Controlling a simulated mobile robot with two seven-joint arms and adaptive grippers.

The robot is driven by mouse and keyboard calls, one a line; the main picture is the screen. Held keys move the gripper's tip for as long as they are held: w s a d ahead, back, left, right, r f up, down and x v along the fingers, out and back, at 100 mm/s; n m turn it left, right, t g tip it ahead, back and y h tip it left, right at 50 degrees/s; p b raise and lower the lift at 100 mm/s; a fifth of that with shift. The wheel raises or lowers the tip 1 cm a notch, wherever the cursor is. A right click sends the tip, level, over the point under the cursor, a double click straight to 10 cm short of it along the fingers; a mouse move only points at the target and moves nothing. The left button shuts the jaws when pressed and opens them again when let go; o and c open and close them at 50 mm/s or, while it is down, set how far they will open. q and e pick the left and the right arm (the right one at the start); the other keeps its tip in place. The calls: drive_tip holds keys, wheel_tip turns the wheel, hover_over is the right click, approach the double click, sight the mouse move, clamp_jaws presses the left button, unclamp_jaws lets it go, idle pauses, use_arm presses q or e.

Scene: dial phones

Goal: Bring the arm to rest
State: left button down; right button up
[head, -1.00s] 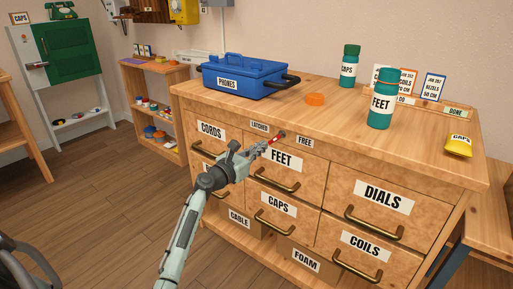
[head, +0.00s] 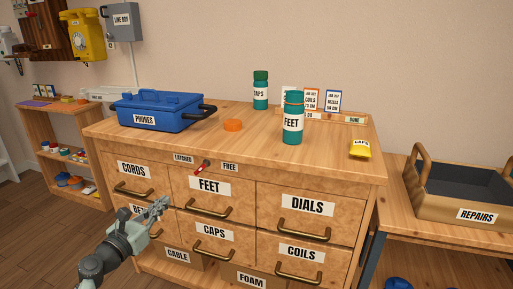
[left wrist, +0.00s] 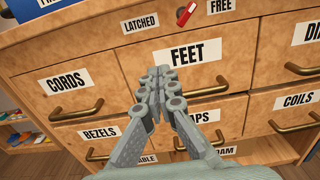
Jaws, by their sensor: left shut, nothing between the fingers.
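My left gripper (head: 160,207) is shut and empty, in front of the drawer chest at the height of its drawers. In the left wrist view the gripper (left wrist: 160,75) shows its fingers together, just below the FEET label. The fingers look apart from the drawer fronts, with nothing between them. A small red latch lever (head: 201,167) sits between the LATCHED and FREE labels on the chest's front; it also shows in the left wrist view (left wrist: 186,13). My right gripper is not in view.
The chest top (head: 200,145) holds a blue PHONES toolbox (head: 160,112), an orange cap (head: 233,125), a FEET bottle (head: 293,122), a CAPS bottle (head: 260,90) and a yellow CAPS item (head: 360,148). A REPAIRS tray (head: 470,207) stands at right. Drawer handles (head: 207,212) stick out.

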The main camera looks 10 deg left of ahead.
use_arm(q)
drive_tip(key=s+d+f+m+g+h+p, duration=0.1)
drive_tip(key=s+d+f+m+g, duration=0.4)
drive_tip(key=f+m, duration=0.35)
drive_tip(key=s+d+f+m+g+h+p, duration=0.1)
drive_tip(key=s+d+f+m+g, duration=0.2)
drive_tip(key=s+d+f+m, duration=0.5)
drive_tip(key=s+f+m+g+y, duration=0.2)
drive_tip(key=s+f+m+g, duration=0.1)
drive_tip(key=s+m, duration=0.5)
drive_tip(key=s+f+m+g+y, duration=0.3)
drive_tip(key=s+f+m, duration=0.2)
drive_tip(key=s+m, duration=0.3)
drive_tip(key=m+p, duration=0.1)
drive_tip(key=m, duration=0.3)
drive_tip(key=shift+a+f+g, duration=0.3)
drive_tip(key=shift+a+g, duration=0.1)
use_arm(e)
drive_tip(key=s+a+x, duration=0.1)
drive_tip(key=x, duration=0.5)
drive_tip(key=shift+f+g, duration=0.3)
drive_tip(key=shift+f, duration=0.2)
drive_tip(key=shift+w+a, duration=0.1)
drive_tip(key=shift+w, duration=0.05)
